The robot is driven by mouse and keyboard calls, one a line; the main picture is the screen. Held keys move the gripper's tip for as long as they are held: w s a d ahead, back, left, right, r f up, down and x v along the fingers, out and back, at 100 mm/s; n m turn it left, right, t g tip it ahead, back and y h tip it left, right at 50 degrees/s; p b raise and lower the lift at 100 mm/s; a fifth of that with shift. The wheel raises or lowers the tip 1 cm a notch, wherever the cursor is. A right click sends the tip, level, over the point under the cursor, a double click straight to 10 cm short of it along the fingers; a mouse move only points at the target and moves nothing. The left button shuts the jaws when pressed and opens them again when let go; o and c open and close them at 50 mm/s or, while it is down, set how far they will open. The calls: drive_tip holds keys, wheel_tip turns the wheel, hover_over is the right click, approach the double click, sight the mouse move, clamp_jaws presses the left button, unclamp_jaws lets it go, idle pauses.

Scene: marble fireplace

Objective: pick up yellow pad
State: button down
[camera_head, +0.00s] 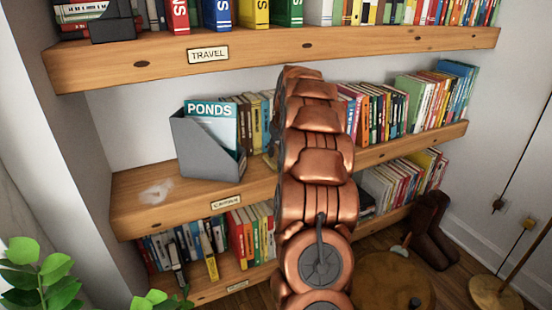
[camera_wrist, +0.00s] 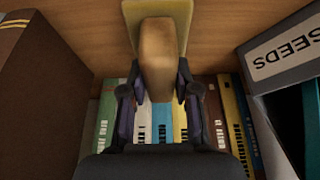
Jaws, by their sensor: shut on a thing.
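The yellow pad (camera_wrist: 184,22) shows at the top middle of the wrist view as a pale yellow flat piece, with a tan, rounded block in front of it. My gripper (camera_wrist: 157,92) is shut on this block, with one dark finger on each side. The pad lies against or just over a brown wooden surface; I cannot tell whether they touch.
Book spines (camera_wrist: 160,120) lie below the gripper in the wrist view. A grey file box labelled SEEDS (camera_wrist: 283,57) stands at right, and a large brown object (camera_wrist: 35,90) at left.

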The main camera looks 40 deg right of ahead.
sight(276, 146)
drive_tip(key=shift+r, duration=0.1)
drive_tip(key=shift+r+p, duration=0.35)
drive_tip(key=shift+r, duration=0.9)
drive_tip(key=shift+s+r, duration=0.1)
drive_tip(key=shift+r, duration=0.4)
drive_tip(key=s+a+r+p, duration=0.1)
drive_tip(key=s+a, duration=0.8)
drive_tip(key=s, duration=0.3)
drive_tip(key=shift+s+a+r+p, duration=0.2)
drive_tip(key=shift+a+p, duration=0.15)
